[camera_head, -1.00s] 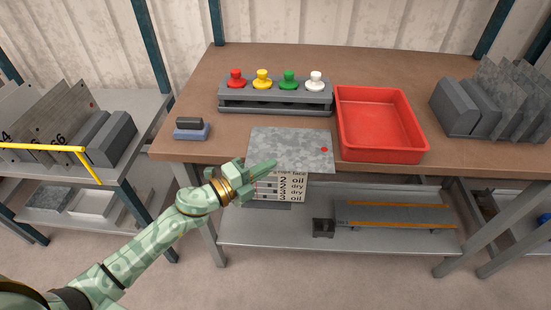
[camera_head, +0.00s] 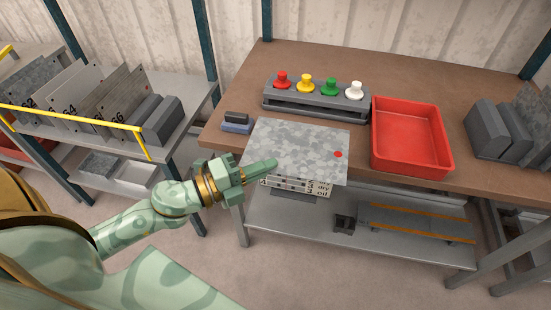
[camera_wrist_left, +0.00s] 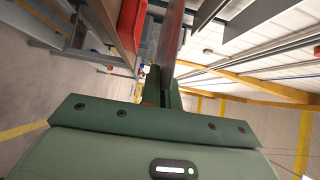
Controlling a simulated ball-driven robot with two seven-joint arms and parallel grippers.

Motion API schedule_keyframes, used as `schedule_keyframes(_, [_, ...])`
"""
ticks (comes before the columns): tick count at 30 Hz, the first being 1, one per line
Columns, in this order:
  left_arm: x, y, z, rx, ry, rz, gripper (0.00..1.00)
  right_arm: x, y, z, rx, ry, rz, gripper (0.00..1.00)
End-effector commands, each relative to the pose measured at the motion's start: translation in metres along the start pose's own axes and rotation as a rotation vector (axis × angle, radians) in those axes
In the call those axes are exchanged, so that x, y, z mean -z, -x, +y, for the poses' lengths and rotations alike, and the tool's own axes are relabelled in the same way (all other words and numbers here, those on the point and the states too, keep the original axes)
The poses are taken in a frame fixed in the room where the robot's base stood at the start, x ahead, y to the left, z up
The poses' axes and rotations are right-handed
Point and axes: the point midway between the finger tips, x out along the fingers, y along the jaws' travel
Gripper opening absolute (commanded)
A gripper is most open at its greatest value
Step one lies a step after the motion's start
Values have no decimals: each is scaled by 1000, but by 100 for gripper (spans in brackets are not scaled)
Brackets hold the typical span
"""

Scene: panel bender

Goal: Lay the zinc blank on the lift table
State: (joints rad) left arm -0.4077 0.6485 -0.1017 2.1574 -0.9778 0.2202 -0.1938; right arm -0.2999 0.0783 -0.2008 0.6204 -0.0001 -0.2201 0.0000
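The zinc blank (camera_head: 302,145) is a grey spangled sheet with a red dot near its right edge. In the head view it is above the front edge of the brown bench, hiding part of that edge. My left gripper (camera_head: 262,168) is shut on its near left edge. In the left wrist view the blank (camera_wrist_left: 173,45) shows nearly edge-on between the fingers (camera_wrist_left: 161,88). My right gripper is not in view. I cannot identify a lift table in these frames.
The brown bench (camera_head: 420,85) carries a button box (camera_head: 315,100), a red tray (camera_head: 412,140), a blue-grey block (camera_head: 236,122) and grey blocks (camera_head: 495,135). A lettered card (camera_head: 310,187) shows below the blank. A rack with plates (camera_head: 95,100) and a yellow rail stands left.

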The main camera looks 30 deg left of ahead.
Motion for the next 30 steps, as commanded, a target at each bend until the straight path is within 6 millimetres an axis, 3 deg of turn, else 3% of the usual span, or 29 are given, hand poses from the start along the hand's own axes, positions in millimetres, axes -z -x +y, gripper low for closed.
schedule_keyframes(3, [6,6,-18,4,-1,0,0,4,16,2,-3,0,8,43])
schedule_keyframes(21, [29,25,-66,3,0,0,0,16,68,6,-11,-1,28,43])
schedule_keyframes(30, [36,31,-78,3,0,0,0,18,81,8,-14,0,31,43])
